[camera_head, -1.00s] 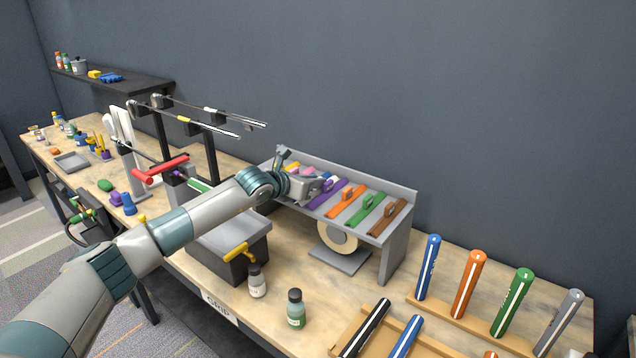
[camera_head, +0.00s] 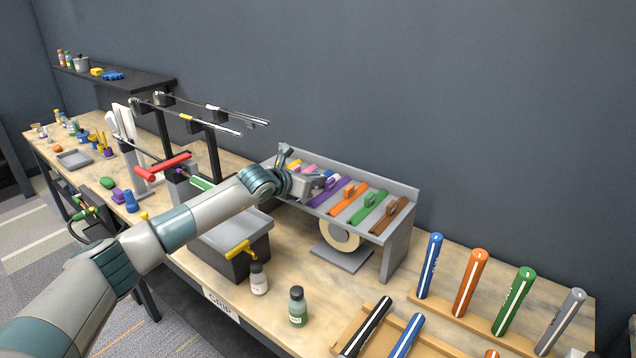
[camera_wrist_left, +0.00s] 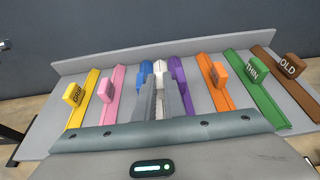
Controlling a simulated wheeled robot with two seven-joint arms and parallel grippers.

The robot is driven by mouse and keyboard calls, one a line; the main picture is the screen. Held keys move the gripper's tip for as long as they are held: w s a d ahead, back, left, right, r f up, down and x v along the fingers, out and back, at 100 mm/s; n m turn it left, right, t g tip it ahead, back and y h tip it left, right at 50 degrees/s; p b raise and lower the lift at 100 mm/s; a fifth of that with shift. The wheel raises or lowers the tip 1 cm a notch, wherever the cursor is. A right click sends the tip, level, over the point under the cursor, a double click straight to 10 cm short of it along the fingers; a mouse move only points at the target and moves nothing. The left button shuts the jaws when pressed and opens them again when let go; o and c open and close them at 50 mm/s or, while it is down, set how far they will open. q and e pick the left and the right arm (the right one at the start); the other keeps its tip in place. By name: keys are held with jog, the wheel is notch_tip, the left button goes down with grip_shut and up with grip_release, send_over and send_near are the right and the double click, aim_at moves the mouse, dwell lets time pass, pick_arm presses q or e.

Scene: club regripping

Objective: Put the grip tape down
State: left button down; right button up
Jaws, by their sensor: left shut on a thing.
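My left gripper (camera_head: 318,184) is at the grey sloped rack (camera_head: 405,189), among its coloured strips. In the left wrist view my left gripper (camera_wrist_left: 160,88) is shut, with a small pale thing (camera_wrist_left: 160,67) between its fingertips. The fingers hide most of it, and I cannot tell whether it is the grip tape. It lies between a blue piece (camera_wrist_left: 145,69) and a purple strip (camera_wrist_left: 177,70). A cream tape roll (camera_head: 350,240) stands under the rack. My right gripper is not in view.
Yellow (camera_wrist_left: 75,94), pink (camera_wrist_left: 107,89), orange (camera_wrist_left: 218,75), green (camera_wrist_left: 252,72) and brown (camera_wrist_left: 290,65) strips with raised blocks flank the gripper. A dark box with a grey lid (camera_head: 235,235) stands in front of the rack, near two small bottles (camera_head: 298,306).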

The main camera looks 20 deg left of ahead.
aim_at(319, 191)
pick_arm(q)
jog(key=shift+r, duration=0.1)
jog(key=shift+r+b, duration=0.85)
jog(key=shift+s+d+r+b, duration=0.1)
jog(key=shift+d+r+b, duration=0.1)
jog(key=shift+r+b, duration=0.3)
jog(key=shift+s+d+r+b, duration=0.1)
jog(key=shift+d+r+b, duration=0.1)
jog(key=shift+r+b, duration=0.3)
jog(key=s+d+r+b, duration=0.4)
jog(key=d+r, duration=0.3)
jog(key=d, duration=0.3)
jog(key=shift+b, duration=0.45)
